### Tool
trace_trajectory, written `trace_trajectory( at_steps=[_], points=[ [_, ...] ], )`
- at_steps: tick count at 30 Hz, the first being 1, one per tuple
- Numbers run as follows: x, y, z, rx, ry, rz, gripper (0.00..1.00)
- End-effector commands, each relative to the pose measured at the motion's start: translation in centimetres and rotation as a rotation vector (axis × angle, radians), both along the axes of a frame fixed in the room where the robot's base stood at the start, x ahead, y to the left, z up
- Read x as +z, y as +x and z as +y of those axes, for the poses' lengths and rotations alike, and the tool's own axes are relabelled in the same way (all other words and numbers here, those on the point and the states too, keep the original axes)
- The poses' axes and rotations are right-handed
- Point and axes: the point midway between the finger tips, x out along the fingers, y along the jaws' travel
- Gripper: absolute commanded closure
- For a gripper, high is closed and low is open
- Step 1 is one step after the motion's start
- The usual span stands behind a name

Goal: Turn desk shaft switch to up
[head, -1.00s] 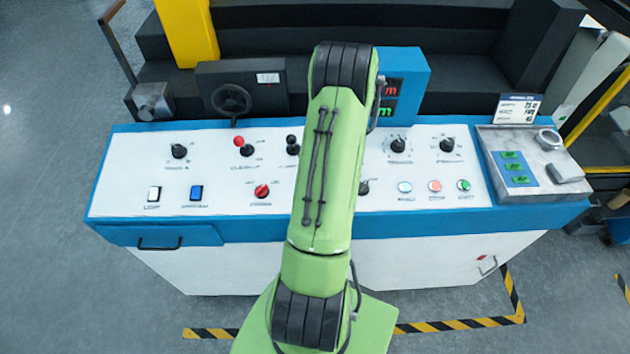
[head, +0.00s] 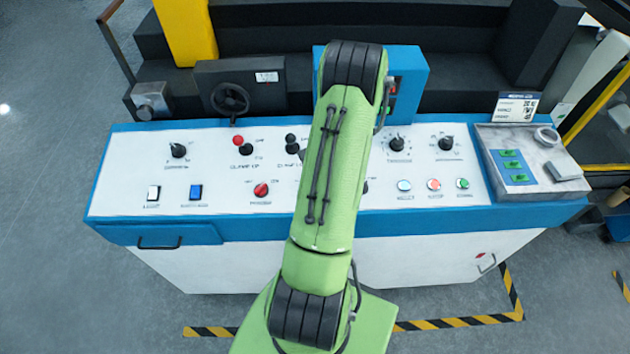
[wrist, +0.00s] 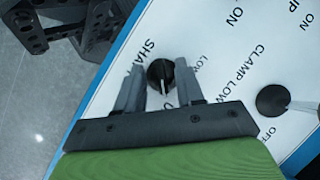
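The shaft switch (wrist: 160,74) is a round black knob with a white pointer line, on the white panel in the wrist view. The label beside it is partly covered, with "SHA" and "LOW" readable. The pointer runs roughly along the picture's vertical. My gripper (wrist: 159,92) is open, with one grey finger on each side of the knob; I cannot tell whether they touch it. In the head view my green arm crosses the middle of the white-topped desk (head: 120,190) and hides the gripper and probably this switch.
A second black control (wrist: 272,100) marked "CLAMP LOW" sits right of the switch. In the head view, a red-topped lever (head: 245,145), a red knob (head: 261,190) and several buttons and dials share the panel. A blue box with a display (head: 408,80) stands behind.

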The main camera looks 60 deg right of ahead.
Motion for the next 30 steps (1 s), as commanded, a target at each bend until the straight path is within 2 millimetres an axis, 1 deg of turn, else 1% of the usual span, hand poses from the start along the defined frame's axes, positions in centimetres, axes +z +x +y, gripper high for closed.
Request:
trace_trajectory(
  at_steps=[5, 8, 11, 18, 21, 25, 27, 30],
  points=[
    [0.1, 0.0, -0.1, 0.001, -0.004, -0.001, 0.63],
    [0.7, -0.1, -0.4, 0.000, -0.007, -0.003, 0.63],
    [2.6, -0.6, -1.1, -0.001, -0.009, -0.003, 0.63],
    [9.0, -2.2, -3.4, -0.001, -0.009, -0.004, 0.63],
    [11.5, -2.8, -4.2, -0.001, -0.007, -0.003, 0.63],
    [13.7, -3.3, -5.0, -0.001, -0.005, -0.002, 0.63],
    [14.3, -3.5, -5.2, 0.001, -0.003, -0.001, 0.63],
    [14.6, -3.6, -5.3, 0.000, -0.002, -0.001, 0.63]
  ],
)
